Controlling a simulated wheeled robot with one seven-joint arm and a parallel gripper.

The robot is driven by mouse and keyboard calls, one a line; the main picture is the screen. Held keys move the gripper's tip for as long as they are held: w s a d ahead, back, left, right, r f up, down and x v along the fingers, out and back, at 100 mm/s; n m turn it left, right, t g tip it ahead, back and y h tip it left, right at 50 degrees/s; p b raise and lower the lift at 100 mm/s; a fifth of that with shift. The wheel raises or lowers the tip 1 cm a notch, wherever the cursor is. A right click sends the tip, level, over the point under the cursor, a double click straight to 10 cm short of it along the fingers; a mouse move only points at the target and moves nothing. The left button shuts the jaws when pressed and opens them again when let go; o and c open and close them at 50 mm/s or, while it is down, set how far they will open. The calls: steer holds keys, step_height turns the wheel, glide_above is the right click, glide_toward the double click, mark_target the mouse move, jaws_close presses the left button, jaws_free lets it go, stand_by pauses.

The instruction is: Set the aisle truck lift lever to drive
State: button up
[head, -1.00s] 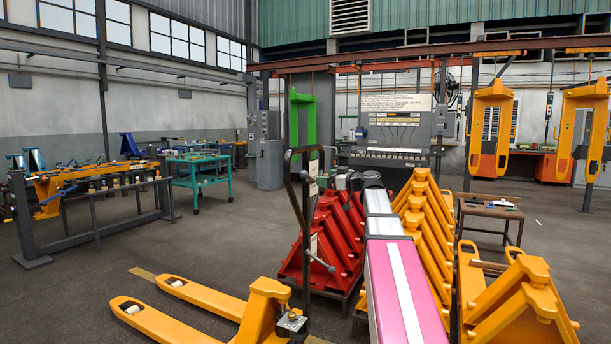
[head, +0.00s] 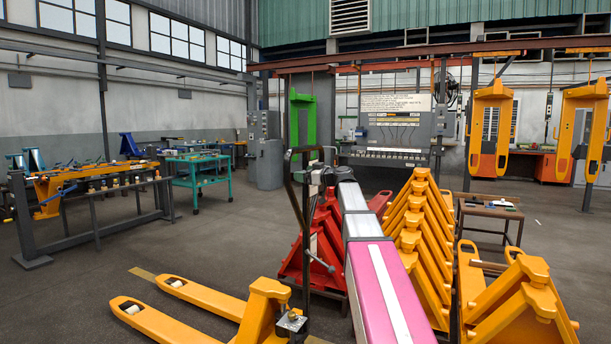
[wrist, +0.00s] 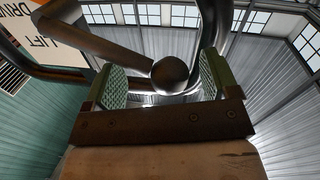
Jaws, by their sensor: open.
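The yellow aisle truck (head: 262,312) stands at the lower centre of the head view, with a dark upright shaft and looped handle (head: 290,180). In the wrist view the lever is a brown rod ending in a dark round knob (wrist: 170,74). A sign (wrist: 48,38) reading LIFT and DRIVE is beside it at upper left. My gripper (wrist: 161,82) is open, with a green-padded finger on each side of the knob. A clear gap shows on both sides; knob depth is hard to tell. In the head view my forearm hides much of the gripper by the handle.
A red stand (head: 320,235) is behind the handle and yellow stacked frames (head: 420,225) are to its right. The truck's forks (head: 170,318) reach left. A teal cart (head: 198,175) and a workbench (head: 100,190) stand farther left. Open floor lies between.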

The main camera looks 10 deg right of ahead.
steer(key=c, duration=1.2)
steer(key=shift+c, duration=0.2)
steer(key=shift+s+f, duration=0.1)
steer(key=shift+s+a+f+n, duration=0.15)
steer(key=shift+f+n, duration=0.25)
steer(key=shift+s+a+f+n, duration=0.1)
steer(key=shift+s+f+n, duration=0.05)
steer(key=shift+f+n, duration=0.25)
steer(key=shift+s+a+f+n+y, duration=0.15)
steer(key=shift+f+n+y, duration=0.15)
steer(key=shift+f+n, duration=1.2)
steer(key=shift+r, duration=0.2)
steer(key=o, duration=1.2)
steer(key=shift+o, duration=0.2)
